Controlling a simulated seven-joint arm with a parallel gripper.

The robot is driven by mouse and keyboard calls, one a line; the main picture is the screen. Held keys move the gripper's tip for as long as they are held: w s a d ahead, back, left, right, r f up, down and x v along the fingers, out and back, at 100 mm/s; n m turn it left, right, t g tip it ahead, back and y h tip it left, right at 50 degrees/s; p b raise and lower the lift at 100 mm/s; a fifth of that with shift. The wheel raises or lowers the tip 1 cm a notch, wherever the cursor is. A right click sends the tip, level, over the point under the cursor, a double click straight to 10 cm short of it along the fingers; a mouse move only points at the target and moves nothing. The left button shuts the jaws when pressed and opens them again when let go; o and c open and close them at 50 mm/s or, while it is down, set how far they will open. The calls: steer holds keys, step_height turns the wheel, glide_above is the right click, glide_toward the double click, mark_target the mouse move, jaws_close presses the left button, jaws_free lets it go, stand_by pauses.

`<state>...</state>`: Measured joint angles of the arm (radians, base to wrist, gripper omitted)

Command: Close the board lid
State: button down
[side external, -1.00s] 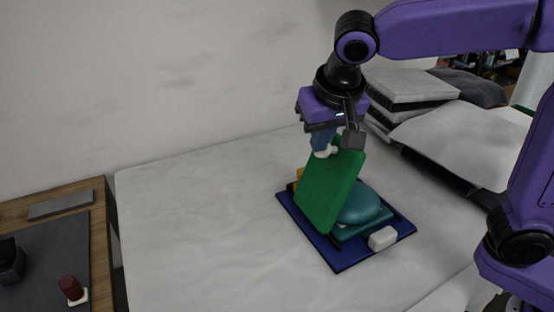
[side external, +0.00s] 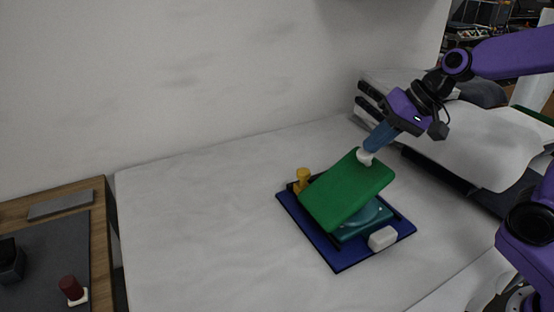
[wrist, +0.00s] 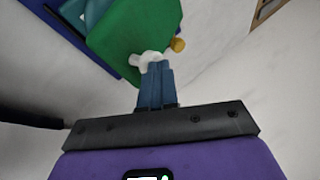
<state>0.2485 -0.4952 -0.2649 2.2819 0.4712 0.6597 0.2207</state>
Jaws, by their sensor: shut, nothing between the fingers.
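The green lid (side external: 345,190) is tilted, partly lowered over the teal box (side external: 362,225) on the blue board (side external: 338,258). Its raised edge faces my arm. The inside of the teal box is mostly hidden by the lid.
A yellow knob (side external: 303,178) stands on the board's far left side and a white block (side external: 382,238) sits at its near right edge. Pillows (side external: 470,140) lie at the right. The white surface (side external: 200,220) left of the board is clear.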

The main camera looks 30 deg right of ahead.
steer(key=d+f, duration=0.7)
steer(key=f, duration=0.2)
steer(key=shift+s, duration=0.15)
stand_by(0.5)
steer(key=shift+a, duration=0.1)
steer(key=s+d+r, duration=0.4)
steer(key=d+r, duration=0.4)
steer(key=s+a+f+n+g+h, duration=0.2)
steer(key=s+a+n, duration=0.3)
steer(key=s+n, duration=0.3)
steer(key=s+a+f+n+g+h, duration=0.2)
steer(key=s+a+f+n, duration=0.3)
steer(key=s, duration=0.6)
steer(key=n, duration=0.2)
steer(key=shift+s+a+n+g, duration=0.3)
steer(key=shift+s+a+n, duration=0.1)
